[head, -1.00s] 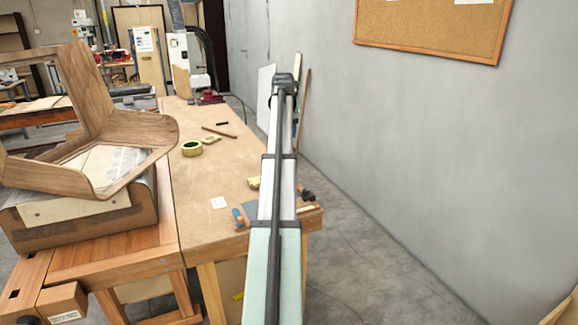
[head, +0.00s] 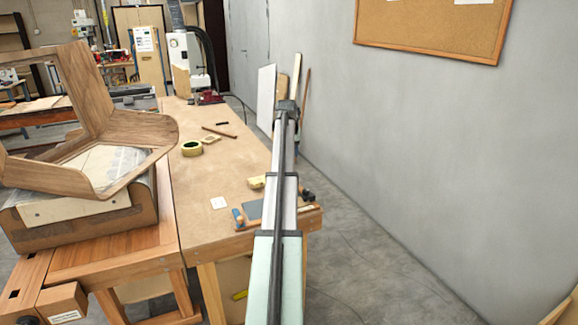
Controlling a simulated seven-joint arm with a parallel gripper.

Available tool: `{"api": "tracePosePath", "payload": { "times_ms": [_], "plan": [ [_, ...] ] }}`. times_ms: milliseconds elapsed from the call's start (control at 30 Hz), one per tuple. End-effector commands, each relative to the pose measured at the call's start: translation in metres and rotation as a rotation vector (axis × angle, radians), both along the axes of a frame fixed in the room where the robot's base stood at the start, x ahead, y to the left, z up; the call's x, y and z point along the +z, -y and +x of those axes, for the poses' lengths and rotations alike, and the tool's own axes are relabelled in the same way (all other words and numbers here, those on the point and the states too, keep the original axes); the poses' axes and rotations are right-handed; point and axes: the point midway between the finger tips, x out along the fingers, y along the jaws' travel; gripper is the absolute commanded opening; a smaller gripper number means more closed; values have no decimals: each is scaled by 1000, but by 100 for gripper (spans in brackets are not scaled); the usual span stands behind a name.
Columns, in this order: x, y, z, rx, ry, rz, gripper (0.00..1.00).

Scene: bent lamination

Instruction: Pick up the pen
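A small dark stick-like object (head: 221,123) lies on the far part of the wooden workbench; it may be the pen, but it is too small to tell. A longer brown stick (head: 219,132) lies just nearer and could be a pencil or a dowel. My arm reaches straight away from the camera along the bench's right edge. Its dark far end shows to the right of both sticks and apart from them in the picture. No gripper fingers can be made out.
A bent wooden form (head: 135,140) stands at left. A grey wall (head: 420,150) bounds the right; bare floor lies between.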

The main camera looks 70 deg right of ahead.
Motion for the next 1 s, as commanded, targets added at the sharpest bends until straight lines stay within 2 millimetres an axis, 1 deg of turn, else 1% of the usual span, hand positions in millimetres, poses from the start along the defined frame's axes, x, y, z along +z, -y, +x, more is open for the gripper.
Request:
{"api": "tracePosePath", "payload": {
  "times_ms": [33, 100, 233, 500, 1000],
  "plan": [
    [-8, 2, -1, 0, 0, 1, 52],
    [-16, 6, -1, 0, 0, 0, 52],
    [-30, 11, 1, 0, 1, 1, 52],
    [-32, 12, 2, 0, 1, -2, 52],
    [-32, 12, 2, 0, 1, -1, 5]
  ]
}}
